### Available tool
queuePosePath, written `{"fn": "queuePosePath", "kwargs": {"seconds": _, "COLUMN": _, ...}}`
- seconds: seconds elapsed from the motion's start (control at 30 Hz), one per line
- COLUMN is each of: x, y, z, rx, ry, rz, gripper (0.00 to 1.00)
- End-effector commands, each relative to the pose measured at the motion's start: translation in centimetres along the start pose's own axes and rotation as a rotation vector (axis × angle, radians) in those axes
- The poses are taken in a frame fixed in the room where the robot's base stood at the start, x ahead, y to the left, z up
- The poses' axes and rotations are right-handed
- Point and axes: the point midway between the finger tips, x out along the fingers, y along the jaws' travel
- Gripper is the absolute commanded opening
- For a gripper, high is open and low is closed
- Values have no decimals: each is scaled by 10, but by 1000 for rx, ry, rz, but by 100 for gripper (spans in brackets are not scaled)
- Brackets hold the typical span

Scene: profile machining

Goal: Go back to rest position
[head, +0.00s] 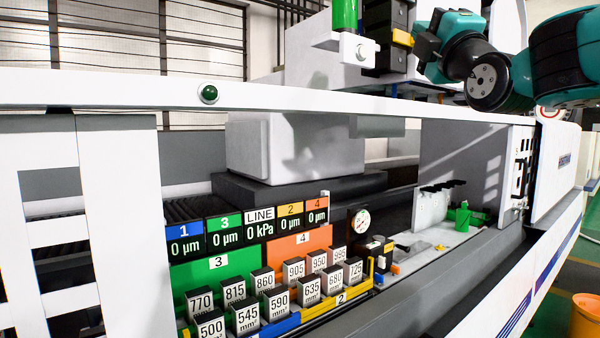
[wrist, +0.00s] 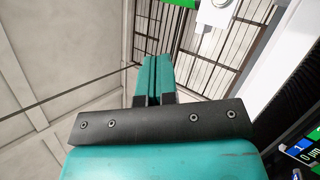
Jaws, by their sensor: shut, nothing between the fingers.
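My gripper (wrist: 153,75) shows in the wrist view, with its two teal fingers pressed together and nothing between them. It points up toward the wall grid and ceiling, clear of any object. In the head view my teal and black arm (head: 480,75) is raised at the top right, above the machine's rail. I cannot make out the fingertips there.
A white machine rail (head: 290,97) crosses the head view. An orange bucket (head: 585,316) stands on the floor at right.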

Motion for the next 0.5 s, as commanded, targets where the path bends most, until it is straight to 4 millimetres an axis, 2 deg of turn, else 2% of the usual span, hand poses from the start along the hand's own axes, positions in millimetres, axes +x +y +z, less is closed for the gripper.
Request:
{"fn": "queuePosePath", "kwargs": {"seconds": 0.27, "x": -26, "y": -46, "z": -24, "rx": 237, "ry": 53, "rz": -235, "gripper": 0}}
{"fn": "queuePosePath", "kwargs": {"seconds": 0.37, "x": -43, "y": -68, "z": -37, "rx": 356, "ry": 64, "rz": -359, "gripper": 0}}
{"fn": "queuePosePath", "kwargs": {"seconds": 0.5, "x": -80, "y": -103, "z": -60, "rx": 551, "ry": 58, "rz": -581, "gripper": 0}}
